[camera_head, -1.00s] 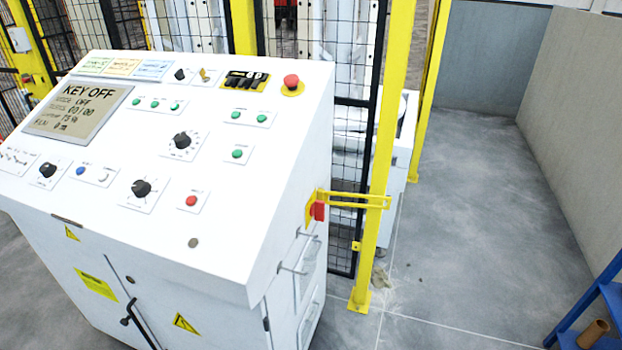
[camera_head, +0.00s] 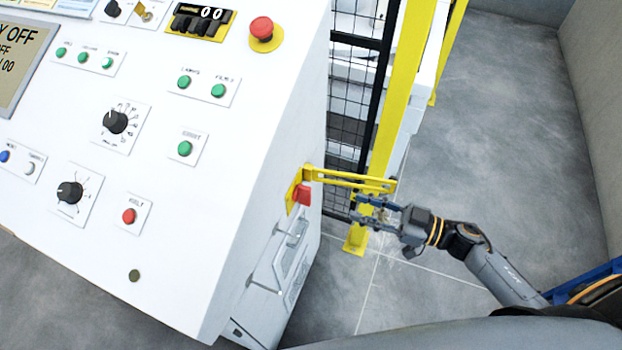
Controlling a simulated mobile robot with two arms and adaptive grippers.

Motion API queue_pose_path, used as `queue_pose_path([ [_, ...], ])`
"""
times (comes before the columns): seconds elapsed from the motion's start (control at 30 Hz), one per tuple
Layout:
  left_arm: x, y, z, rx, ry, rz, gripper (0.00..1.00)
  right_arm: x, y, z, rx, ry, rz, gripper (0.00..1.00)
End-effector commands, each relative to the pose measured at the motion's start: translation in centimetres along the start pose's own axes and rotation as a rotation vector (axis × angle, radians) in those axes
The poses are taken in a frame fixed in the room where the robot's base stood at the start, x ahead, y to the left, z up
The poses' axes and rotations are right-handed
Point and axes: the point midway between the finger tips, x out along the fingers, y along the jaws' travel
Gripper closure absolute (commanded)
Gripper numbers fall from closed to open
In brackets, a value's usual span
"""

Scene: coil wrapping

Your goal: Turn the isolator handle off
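The isolator handle (camera_head: 303,195) is a small red block on a yellow plate (camera_head: 293,190) on the right side of the white control cabinet (camera_head: 235,190). My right gripper (camera_head: 356,208) is to the right of the handle, below the yellow bracket, with its fingers pointing left towards the cabinet. Its two fingers look spread, with nothing seen between them. There is a gap between the fingertips and the red handle. My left gripper is not in view.
A yellow bracket (camera_head: 345,179) sticks out from beside the handle, close above my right gripper. A yellow post (camera_head: 400,85) and black mesh fence (camera_head: 352,90) stand behind. A red emergency button (camera_head: 262,28) is on the panel top. Grey floor (camera_head: 500,120) is open at right.

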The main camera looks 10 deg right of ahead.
Motion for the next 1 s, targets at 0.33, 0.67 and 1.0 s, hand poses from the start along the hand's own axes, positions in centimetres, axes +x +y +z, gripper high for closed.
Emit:
queue_pose_path([
  [0.33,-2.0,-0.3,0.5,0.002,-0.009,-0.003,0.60,7.4,0.1,-0.5,0.000,0.006,0.003,0.65],
  [0.67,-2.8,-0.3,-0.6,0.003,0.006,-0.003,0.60,11.9,0.1,-0.1,0.000,0.002,0.004,0.65],
  [1.0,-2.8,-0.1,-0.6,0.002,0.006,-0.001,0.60,12.4,0.1,0.0,0.001,0.000,0.003,0.65],
])
